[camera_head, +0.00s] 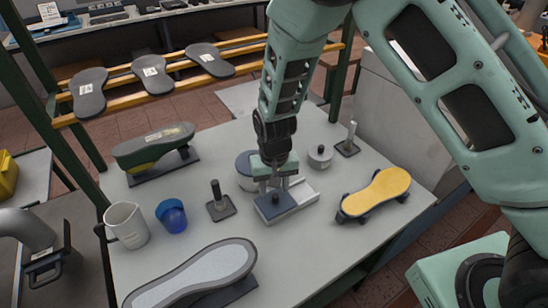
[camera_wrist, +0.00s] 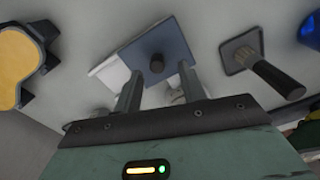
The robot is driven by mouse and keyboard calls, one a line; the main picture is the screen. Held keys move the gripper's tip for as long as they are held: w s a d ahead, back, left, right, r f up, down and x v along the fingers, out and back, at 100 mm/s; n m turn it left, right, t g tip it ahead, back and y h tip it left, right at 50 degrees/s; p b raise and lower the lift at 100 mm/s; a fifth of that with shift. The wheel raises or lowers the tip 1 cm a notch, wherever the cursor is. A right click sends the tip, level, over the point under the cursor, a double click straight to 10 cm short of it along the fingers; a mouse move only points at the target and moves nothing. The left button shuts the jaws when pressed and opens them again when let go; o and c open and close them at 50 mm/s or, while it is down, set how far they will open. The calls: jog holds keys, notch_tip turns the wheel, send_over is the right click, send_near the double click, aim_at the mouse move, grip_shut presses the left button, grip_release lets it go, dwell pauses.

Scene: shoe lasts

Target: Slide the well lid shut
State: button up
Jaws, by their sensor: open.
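The well lid is a flat blue-grey plate (camera_head: 277,207) on a white well block (camera_head: 303,193) near the middle of the table. In the head view it covers the left part, and a white part shows to its right. In the wrist view the lid (camera_wrist: 178,50) has a dark round knob (camera_wrist: 156,63), and the white block (camera_wrist: 110,70) shows to its left. My gripper (camera_head: 275,187) is open and points down above the lid. In the wrist view its fingertips (camera_wrist: 157,75) stand on either side just short of the knob; I cannot tell whether they touch anything.
A dark post on a square base (camera_head: 220,207) stands left of the lid. A blue cup (camera_head: 172,217) and white jug (camera_head: 127,226) are farther left. A yellow-topped last (camera_head: 377,194) lies right, a grey-topped one (camera_head: 200,275) in front. A round pot (camera_head: 320,156) stands behind.

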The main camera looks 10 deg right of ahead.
aim_at(274, 197)
notch_tip(274, 197, up, 14)
jog(key=b, duration=0.2)
jog(key=shift+s+f, duration=0.1)
dwell(0.3)
jog(key=s+d+r+n+b, duration=0.1)
jog(key=s+n, duration=0.3)
jog(key=s, duration=0.8)
jog(key=s+d+r+n+b, duration=0.1)
jog(key=s+r+n+b, duration=0.1)
jog(key=s, duration=1)
jog(key=shift+d+r+n+y, duration=0.15)
jog(key=shift+n+y, duration=0.15)
jog(key=shift+n, duration=0.6)
